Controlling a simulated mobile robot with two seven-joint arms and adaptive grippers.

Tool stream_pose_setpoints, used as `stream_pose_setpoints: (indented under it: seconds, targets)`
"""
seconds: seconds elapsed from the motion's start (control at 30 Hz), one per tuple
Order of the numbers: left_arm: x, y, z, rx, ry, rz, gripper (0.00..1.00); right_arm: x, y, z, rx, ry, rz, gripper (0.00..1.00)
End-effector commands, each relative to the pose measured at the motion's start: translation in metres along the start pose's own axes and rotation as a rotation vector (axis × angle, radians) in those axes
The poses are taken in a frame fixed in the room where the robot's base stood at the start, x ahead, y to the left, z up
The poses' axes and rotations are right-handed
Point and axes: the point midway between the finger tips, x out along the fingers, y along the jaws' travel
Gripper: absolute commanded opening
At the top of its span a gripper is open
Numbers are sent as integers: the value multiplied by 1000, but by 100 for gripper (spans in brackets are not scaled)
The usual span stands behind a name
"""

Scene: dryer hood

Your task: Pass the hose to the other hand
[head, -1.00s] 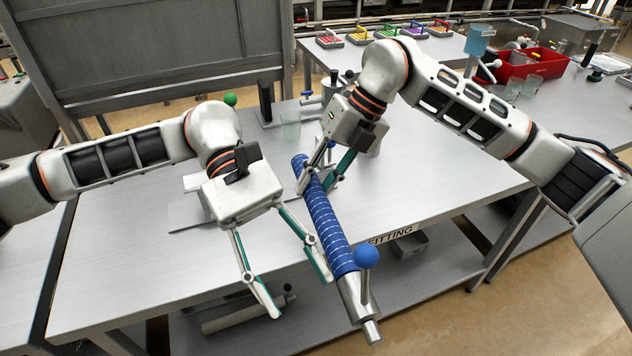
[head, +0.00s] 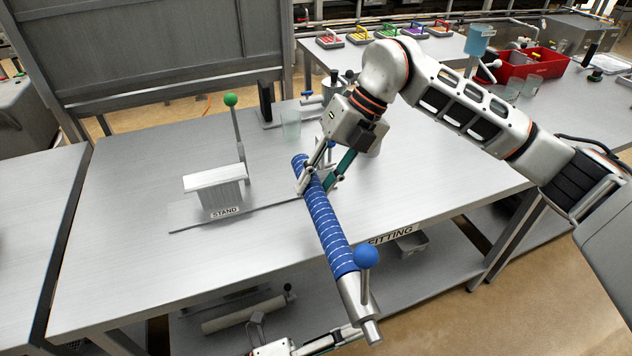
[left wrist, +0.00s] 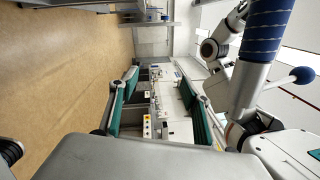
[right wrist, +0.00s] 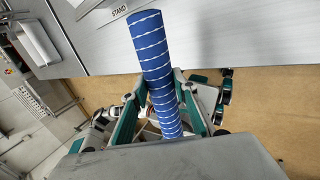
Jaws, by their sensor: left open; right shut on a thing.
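The hose (head: 328,222) is blue with white stitching and has a grey metal end with a blue ball lever (head: 366,256). My right gripper (head: 318,182) is shut on it near its upper end; the right wrist view shows the hose (right wrist: 157,65) between the fingers. The hose slants down past the table's front edge, metal end lowest. My left gripper (head: 335,342) is partly visible at the bottom of the head view, close to the metal end. In the left wrist view its fingers (left wrist: 160,95) are open and empty, with the metal end (left wrist: 245,92) to the right.
A stand (head: 215,188) with a green ball lever (head: 231,100) is on the table's left part. A fitting label (head: 390,236) marks the front edge. A cylinder lies on the lower shelf (head: 243,314). A red bin (head: 530,68) is at the back right.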

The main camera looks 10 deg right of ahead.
Motion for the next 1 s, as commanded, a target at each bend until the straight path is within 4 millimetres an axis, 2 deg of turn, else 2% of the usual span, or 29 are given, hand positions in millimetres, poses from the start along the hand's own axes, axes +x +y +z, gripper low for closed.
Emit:
stream_pose_setpoints:
  seconds: [0.1, 0.3, 0.4, 0.57, 0.7, 0.83, 1.0]
  targets:
    - [-20, 36, -12, -238, -148, 133, 48, -1, 1, 0, 0, 0, 1, 0]
    - [-68, 94, -42, -596, -377, 344, 48, -1, 1, 0, 0, 0, 1, 0]
    - [-96, 120, -45, -787, -522, 412, 48, -1, 1, 0, 0, 0, 1, 0]
    - [-134, 147, 7, -1080, -802, 339, 48, -1, 1, 0, 0, 0, 1, 0]
    - [-183, 171, 43, -1304, -1032, 226, 48, -1, 1, 0, 0, 0, 1, 0]
    - [-235, 190, 60, -1477, -1225, 107, 48, -1, 1, 0, 0, 0, 1, 0]
    - [-289, 207, 64, -1617, -1400, -19, 48, -1, 1, 0, 0, 0, 1, 0]
